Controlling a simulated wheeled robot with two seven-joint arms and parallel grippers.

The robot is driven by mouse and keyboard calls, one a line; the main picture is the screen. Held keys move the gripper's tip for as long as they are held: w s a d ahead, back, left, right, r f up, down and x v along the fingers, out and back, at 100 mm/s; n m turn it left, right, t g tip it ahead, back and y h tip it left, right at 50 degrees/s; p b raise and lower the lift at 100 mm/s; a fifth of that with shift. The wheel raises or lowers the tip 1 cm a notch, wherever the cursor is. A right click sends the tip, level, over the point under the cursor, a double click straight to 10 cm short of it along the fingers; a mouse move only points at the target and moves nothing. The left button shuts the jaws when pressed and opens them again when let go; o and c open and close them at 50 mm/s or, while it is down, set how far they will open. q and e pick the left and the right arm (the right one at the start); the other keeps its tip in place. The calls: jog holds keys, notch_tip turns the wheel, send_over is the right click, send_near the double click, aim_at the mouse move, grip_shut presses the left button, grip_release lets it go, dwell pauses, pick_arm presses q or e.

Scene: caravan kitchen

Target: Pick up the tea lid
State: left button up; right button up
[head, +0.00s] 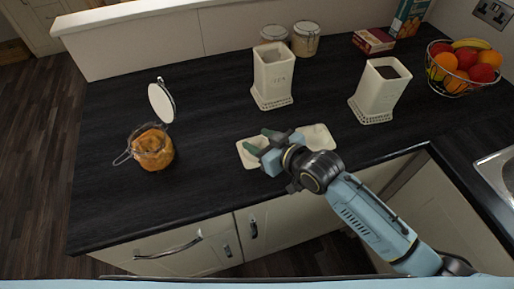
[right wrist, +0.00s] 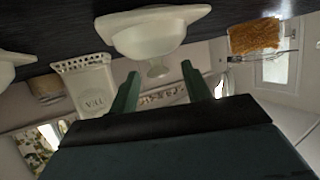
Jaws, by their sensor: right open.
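Two cream lids lie on the dark worktop: the left lid (head: 245,158), partly hidden by my gripper, and the right lid (head: 322,137). Neither lid shows a readable label. My right gripper (head: 259,141) is open and empty, its green fingers over the left lid. In the right wrist view, which is upside down, a lid (right wrist: 150,25) with its knob up stands ahead of the spread fingers (right wrist: 157,88). Another lid (right wrist: 12,66) is cut by the left edge. A cream canister marked TEA (right wrist: 88,88) stands behind; it seems to be the left canister (head: 273,80). My left gripper is not in view.
A second open canister (head: 377,92) stands to the right. An open glass jar (head: 152,150) of orange food is at the left. Two small jars (head: 305,40), a box (head: 373,40) and a fruit basket (head: 455,85) are at the back. The worktop's front left is clear.

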jog(key=shift+x, duration=0.8)
grip_shut()
